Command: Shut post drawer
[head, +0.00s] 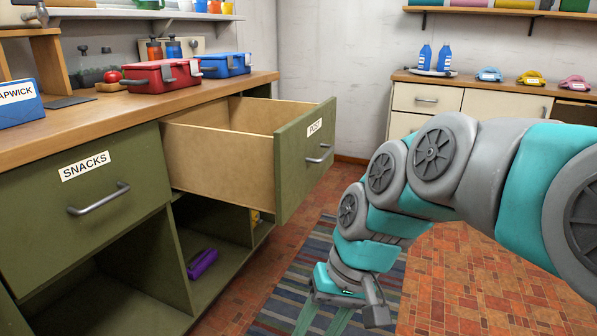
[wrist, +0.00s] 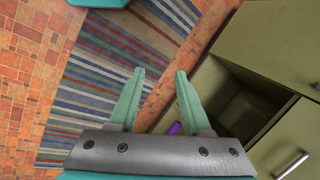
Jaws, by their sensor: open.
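The post drawer (head: 305,160) is pulled well out of the green cabinet in the head view. Its green front carries a POST label and a silver bar handle (head: 320,154), and the visible inside looks empty. My gripper (head: 322,318) hangs low over the striped rug, in front of and below the drawer front, apart from it. In the wrist view my gripper (wrist: 157,85) shows two teal fingers spread apart with nothing between them. The fingertips are cut off at the bottom of the head view.
The snacks drawer (head: 98,190) to the left is shut. A purple object (head: 202,264) lies on the open shelf below. Red and blue lunch boxes (head: 160,76) stand on the worktop. A striped rug (head: 290,290) covers the floor; tiled floor around it is clear.

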